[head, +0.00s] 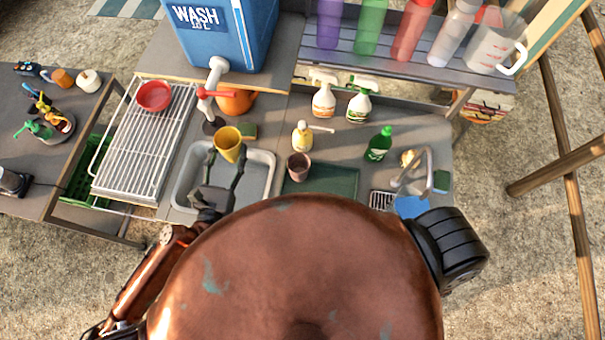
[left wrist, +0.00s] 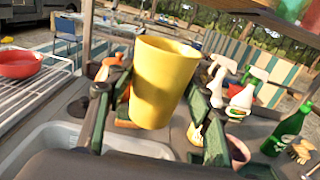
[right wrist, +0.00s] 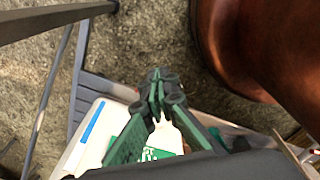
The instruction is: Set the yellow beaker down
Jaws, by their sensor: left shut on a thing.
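The yellow beaker (head: 228,143) is upright, slightly tilted, over the back part of the sink basin (head: 264,168) in the head view. My left gripper (head: 226,166) is shut on it, with a finger on each side. In the left wrist view the yellow beaker (left wrist: 162,85) fills the middle between the dark, green-padded fingers of the left gripper (left wrist: 155,110). It seems held above the counter; its exact height is unclear. My right gripper (right wrist: 158,88) is out of sight in the head view; in the right wrist view its fingertips meet, with nothing visible between them.
A brown cup (head: 299,167), a soap pump bottle (head: 302,137) and a green bottle (head: 379,144) stand right of the sink. A green mat (head: 335,180) lies there, partly bare. Left is a wire rack (head: 145,150) with a red bowl (head: 154,96). The water-tank tap (head: 215,75) hangs behind.

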